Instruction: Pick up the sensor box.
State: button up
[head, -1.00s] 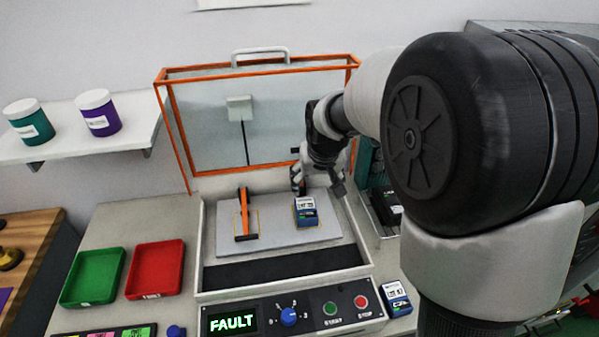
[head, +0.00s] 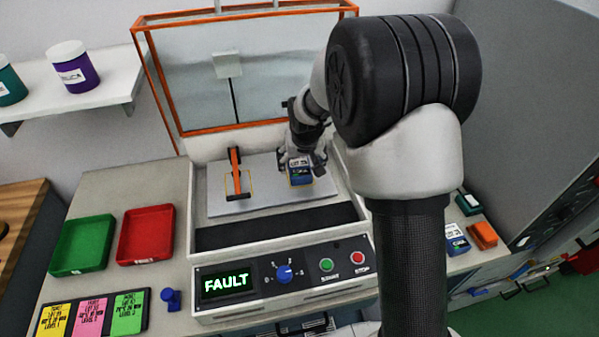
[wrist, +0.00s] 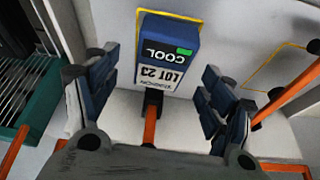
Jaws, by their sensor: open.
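The sensor box (head: 300,175) is a blue box with a dark and white label. It sits on the right side of the grey plate inside the test machine. The wrist view shows it (wrist: 168,52) from close up, marked COOL and LOT 23, with a small green patch. My gripper (head: 302,160) is at the box, partly covering its rear in the head view. In the wrist view my gripper (wrist: 157,90) is open, with one dark blue finger to each side of the box. Contact between fingers and box cannot be made out.
An orange-handled clamp (head: 236,175) stands left of the box. The orange-framed clear cover (head: 245,85) is raised behind. The front panel display (head: 228,283) reads FAULT. Another labelled box (head: 457,238) and an orange block (head: 484,235) lie right of the machine. Red (head: 147,233) and green (head: 83,245) trays are left.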

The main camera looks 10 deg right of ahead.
aim_at(300, 166)
jog(key=x, duration=0.3)
jog(key=shift+a+f+b, duration=0.1)
jog(key=shift+b, duration=0.3)
jog(key=shift+s, duration=0.1)
jog(key=c, duration=1.2)
jog(key=shift+r, duration=0.25)
jog(key=shift+c, duration=0.2)
notch_tip(300, 166, up, 28)
jog(key=p, duration=0.8)
jog(key=shift+f, duration=0.15)
